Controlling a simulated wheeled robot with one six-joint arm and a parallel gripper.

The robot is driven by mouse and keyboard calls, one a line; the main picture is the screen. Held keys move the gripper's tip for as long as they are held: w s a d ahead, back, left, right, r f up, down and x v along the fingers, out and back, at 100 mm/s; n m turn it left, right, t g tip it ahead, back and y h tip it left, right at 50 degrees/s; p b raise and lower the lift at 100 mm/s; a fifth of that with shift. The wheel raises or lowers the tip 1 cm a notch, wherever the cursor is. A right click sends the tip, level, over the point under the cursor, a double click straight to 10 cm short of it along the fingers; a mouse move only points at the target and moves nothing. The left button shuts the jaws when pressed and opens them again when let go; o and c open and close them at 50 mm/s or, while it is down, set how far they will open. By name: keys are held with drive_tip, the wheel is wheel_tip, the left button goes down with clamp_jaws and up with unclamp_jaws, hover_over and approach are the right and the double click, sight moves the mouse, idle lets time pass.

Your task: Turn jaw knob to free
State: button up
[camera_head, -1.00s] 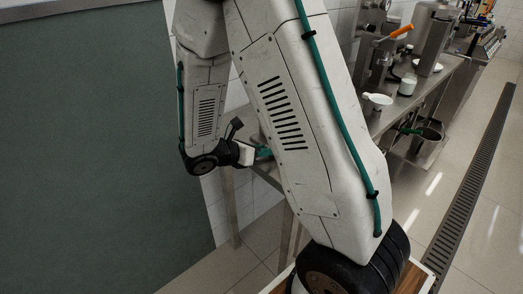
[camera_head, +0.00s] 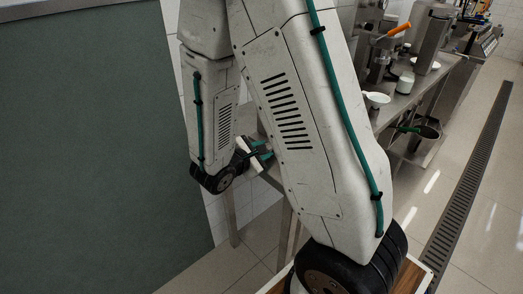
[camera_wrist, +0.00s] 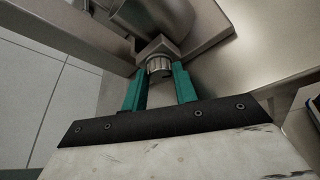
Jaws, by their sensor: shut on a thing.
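The jaw knob (camera_wrist: 160,65) is a short, ridged, silver knob below a square metal block (camera_wrist: 158,46) in the wrist view. My gripper (camera_wrist: 157,76) has its two teal fingers on either side of the knob and is shut on it. The finger tips reach up to about the block's lower edge. In the head view my gripper (camera_head: 262,149) shows small beside the steel bench, partly behind my own arm. The knob is hidden in that view.
A steel bench (camera_head: 424,88) runs along the wall, with a white bowl (camera_head: 377,99), a white cup (camera_head: 405,83) and an orange-handled device on it. A pan (camera_head: 428,132) sits low at its side. A dark green panel (camera_head: 90,150) fills the left. The tiled floor at right is open.

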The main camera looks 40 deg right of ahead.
drive_tip(key=shift+w+m+t, duration=0.1)
drive_tip(key=shift+m+t, duration=0.2)
idle(0.4)
drive_tip(key=o, duration=0.7)
drive_tip(key=shift+a, duration=0.1)
drive_tip(key=shift+v, duration=3.85)
